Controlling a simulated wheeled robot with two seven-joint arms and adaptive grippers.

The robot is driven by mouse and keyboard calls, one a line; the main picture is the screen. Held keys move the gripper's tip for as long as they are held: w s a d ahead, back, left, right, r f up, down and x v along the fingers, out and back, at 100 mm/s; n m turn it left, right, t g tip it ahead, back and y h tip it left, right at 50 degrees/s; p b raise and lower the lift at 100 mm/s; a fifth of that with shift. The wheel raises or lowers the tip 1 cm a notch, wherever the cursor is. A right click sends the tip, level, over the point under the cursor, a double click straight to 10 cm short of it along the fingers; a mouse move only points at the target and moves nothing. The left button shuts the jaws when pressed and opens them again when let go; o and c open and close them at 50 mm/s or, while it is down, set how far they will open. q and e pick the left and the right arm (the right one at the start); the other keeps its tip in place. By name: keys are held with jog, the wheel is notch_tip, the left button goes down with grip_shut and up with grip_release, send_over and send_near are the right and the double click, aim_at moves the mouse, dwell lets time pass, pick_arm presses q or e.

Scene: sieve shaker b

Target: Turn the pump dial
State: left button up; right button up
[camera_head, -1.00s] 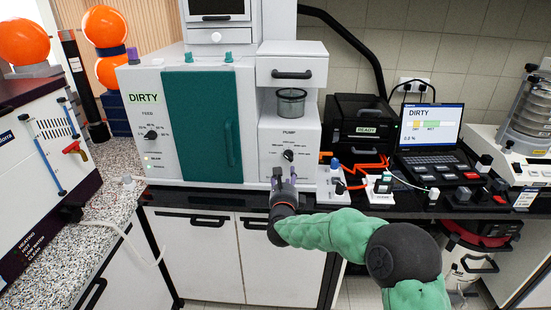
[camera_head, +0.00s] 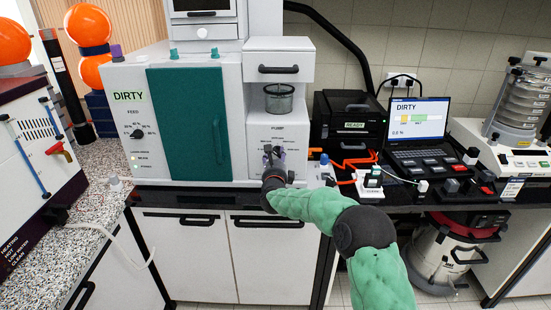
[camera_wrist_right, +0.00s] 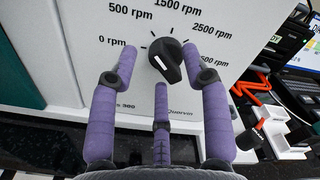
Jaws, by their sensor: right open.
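The pump dial (camera_wrist_right: 170,70) is a black knob with a white mark, on the white front panel (camera_wrist_right: 90,20) under the word PUMP. Speed labels from 0 rpm to 2500 rpm and beyond ring it. My right gripper (camera_wrist_right: 160,73) is open, with its purple fingers spread to the left, to the right and below the dial in the wrist view. I cannot tell if any finger touches it. In the head view my right gripper (camera_head: 273,158) is in front of the panel and hides most of the dial. My left gripper is out of view.
The FEED dial (camera_head: 137,132) and a green door (camera_head: 188,120) are to the left. Red-orange tubing (camera_head: 355,162) and a small white switch box (camera_head: 371,185) stand close on the right. A laptop (camera_head: 418,125) is further right.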

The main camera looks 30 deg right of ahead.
jog(key=shift+c, duration=0.3)
grip_shut()
jog(key=shift+n, duration=0.3)
jog(key=n, duration=0.8)
jog(key=shift+s+f+b, duration=0.1)
jog(key=shift+f+b, duration=0.15)
jog(key=shift+b, duration=0.1)
jog(key=shift+n, duration=0.4)
jog(key=shift+o, duration=0.3)
grip_release()
